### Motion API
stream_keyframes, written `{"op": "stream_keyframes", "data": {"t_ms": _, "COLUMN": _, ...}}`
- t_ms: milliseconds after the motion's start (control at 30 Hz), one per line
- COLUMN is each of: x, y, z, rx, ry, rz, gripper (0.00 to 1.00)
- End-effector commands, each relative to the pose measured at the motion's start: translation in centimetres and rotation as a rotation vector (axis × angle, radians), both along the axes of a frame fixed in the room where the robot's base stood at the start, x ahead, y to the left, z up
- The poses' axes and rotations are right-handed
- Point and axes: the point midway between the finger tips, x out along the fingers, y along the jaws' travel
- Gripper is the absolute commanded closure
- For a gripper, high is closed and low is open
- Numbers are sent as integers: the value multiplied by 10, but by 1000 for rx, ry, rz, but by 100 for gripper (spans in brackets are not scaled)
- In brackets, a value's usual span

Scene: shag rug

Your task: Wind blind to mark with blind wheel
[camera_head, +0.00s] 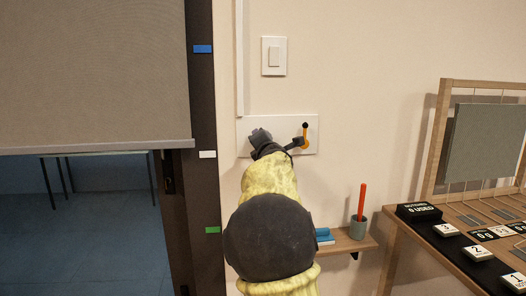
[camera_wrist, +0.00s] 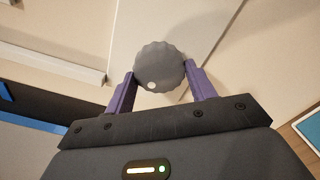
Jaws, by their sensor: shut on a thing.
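The grey blind (camera_head: 95,70) hangs at the left in the head view. Its bottom bar (camera_head: 100,147) is slightly above the level of the white mark (camera_head: 207,154) on the dark frame. A blue mark (camera_head: 202,48) is higher and a green mark (camera_head: 212,230) lower on that frame. The grey ridged blind wheel (camera_head: 259,135) is on a white wall plate (camera_head: 312,122). In the wrist view the wheel (camera_wrist: 160,66) has a pale dot on its face. My gripper (camera_wrist: 162,80) is shut on it, one purple finger on each side. My arm hides part of the plate.
A light switch (camera_head: 274,56) is above. A small shelf (camera_head: 350,242) holds a cup (camera_head: 358,228) with a red stick. A wooden desk (camera_head: 400,235) stands at the right.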

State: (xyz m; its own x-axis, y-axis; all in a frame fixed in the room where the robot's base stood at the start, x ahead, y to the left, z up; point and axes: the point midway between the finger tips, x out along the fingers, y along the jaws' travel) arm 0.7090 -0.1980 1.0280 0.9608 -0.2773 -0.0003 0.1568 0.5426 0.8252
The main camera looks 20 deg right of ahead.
Motion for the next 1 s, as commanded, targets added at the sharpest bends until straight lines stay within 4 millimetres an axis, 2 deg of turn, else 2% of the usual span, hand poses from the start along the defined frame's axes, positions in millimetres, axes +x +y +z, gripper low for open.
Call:
{"op": "stream_keyframes", "data": {"t_ms": 33, "x": 0, "y": -1, "z": -5, "rx": -40, "ry": 14, "rz": -4, "gripper": 68}}
{"op": "stream_keyframes", "data": {"t_ms": 400, "x": -1, "y": -2, "z": -2, "rx": -250, "ry": 74, "rz": -3, "gripper": 68}}
{"op": "stream_keyframes", "data": {"t_ms": 967, "x": 0, "y": -2, "z": 0, "rx": -290, "ry": 84, "rz": -3, "gripper": 68}}
{"op": "stream_keyframes", "data": {"t_ms": 1000, "x": -1, "y": -2, "z": 0, "rx": -290, "ry": 83, "rz": -2, "gripper": 41}}
